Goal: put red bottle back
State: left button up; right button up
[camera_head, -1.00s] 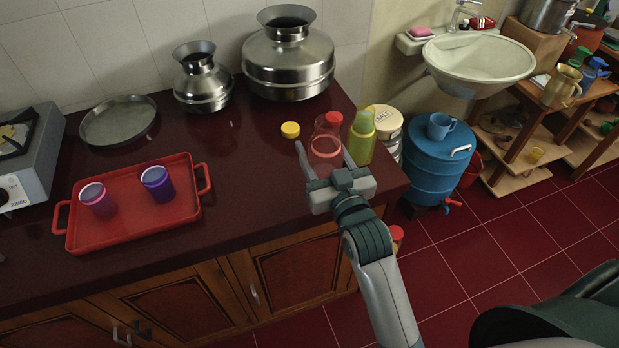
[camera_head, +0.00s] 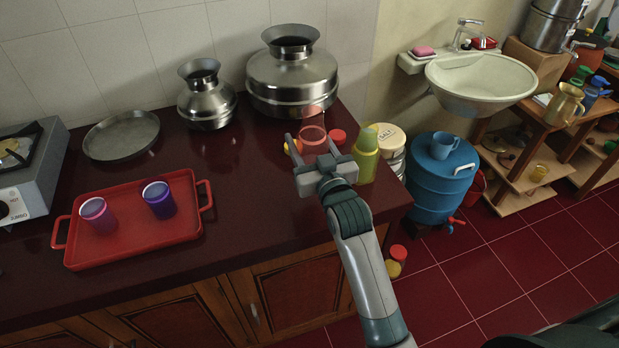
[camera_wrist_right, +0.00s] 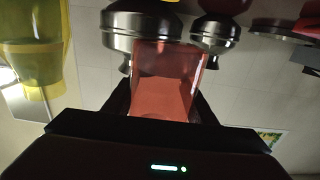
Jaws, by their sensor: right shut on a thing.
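The red bottle (camera_head: 313,131) is translucent. My right gripper (camera_head: 311,147) is shut on it, over the counter's back right part in front of the large steel pot. In the right wrist view the bottle (camera_wrist_right: 168,82) fills the space between the dark fingers (camera_wrist_right: 165,100). The gripper hides part of the bottle in the head view, and I cannot tell whether its base touches the counter. My left gripper is not in view.
A yellow-green bottle (camera_head: 365,160) stands close right of the gripper, with a red lid (camera_head: 338,137) near it. A yellow-orange lid (camera_head: 294,147) lies left. Steel pots (camera_head: 291,80) stand behind. A red tray (camera_head: 135,250) holds two cups. The counter between tray and gripper is clear.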

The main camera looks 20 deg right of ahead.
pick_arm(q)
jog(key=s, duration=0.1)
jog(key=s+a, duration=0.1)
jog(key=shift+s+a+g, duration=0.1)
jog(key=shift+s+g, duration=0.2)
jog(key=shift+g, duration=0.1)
pick_arm(e)
notch_tip(320, 180, down, 5)
jog(key=shift+r, duration=0.1)
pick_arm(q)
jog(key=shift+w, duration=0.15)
pick_arm(e)
notch_tip(320, 180, down, 4)
jog(key=shift+r+p, duration=0.15)
jog(key=shift+p, duration=0.3)
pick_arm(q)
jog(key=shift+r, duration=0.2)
pick_arm(e)
jog(key=shift+f, duration=0.2)
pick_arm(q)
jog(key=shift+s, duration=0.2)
pick_arm(e)
jog(key=o, duration=1.5)
